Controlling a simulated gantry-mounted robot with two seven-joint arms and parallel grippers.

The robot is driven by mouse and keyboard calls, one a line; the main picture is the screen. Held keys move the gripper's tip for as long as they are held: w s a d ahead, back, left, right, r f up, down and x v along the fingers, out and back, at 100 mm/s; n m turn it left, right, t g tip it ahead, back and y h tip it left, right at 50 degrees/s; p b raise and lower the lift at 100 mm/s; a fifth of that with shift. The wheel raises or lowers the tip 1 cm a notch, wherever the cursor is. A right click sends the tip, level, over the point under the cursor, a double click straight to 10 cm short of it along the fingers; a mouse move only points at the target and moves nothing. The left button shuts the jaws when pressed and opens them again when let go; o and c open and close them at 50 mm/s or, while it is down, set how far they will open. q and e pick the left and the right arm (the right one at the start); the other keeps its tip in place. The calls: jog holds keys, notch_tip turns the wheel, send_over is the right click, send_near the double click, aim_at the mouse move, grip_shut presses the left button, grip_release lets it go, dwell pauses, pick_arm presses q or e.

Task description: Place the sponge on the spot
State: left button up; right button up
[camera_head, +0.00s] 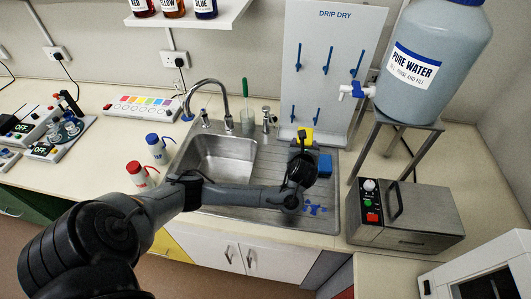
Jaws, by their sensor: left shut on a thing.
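My left gripper (302,147) is over the back of the sink's ribbed drainboard, and its dark wrist hides part of what is there. It is shut on the sponge (306,131), a small yellow block showing at the fingertips. A blue block or pad (325,164) is just to the right of the wrist; I cannot tell if it is the spot. Blue marks (315,209) lie on the drainboard nearer the front. My right gripper is not in view.
The sink basin (222,158) and tap (207,95) are left of the gripper. The white drip-dry board (328,50) stands behind it. A water tank (428,55) on a metal stand and a metal box (405,215) are right. Red-capped (138,174) and blue-capped bottles (156,148) stand left.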

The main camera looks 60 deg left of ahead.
aim_at(275, 158)
pick_arm(q)
jog(key=f, duration=0.1)
jog(key=s+f, duration=0.1)
jog(key=s+a+f+b, duration=0.1)
jog(key=f, duration=0.1)
jog(key=s+a+f, duration=0.1)
jog(key=a+f, duration=0.1)
jog(key=a, duration=0.1)
jog(key=a+f+b, duration=0.1)
jog(key=a+f, duration=0.1)
jog(key=a, duration=0.1)
jog(key=s+a+f, duration=0.1)
jog(key=a+f, duration=0.1)
jog(key=a, duration=0.2)
jog(key=shift+s+b, duration=0.35)
jog(key=shift+f+b, duration=0.35)
jog(key=shift+f, duration=1.65)
jog(key=shift+f, duration=0.2)
jog(key=o, duration=1)
jog(key=shift+r, duration=0.1)
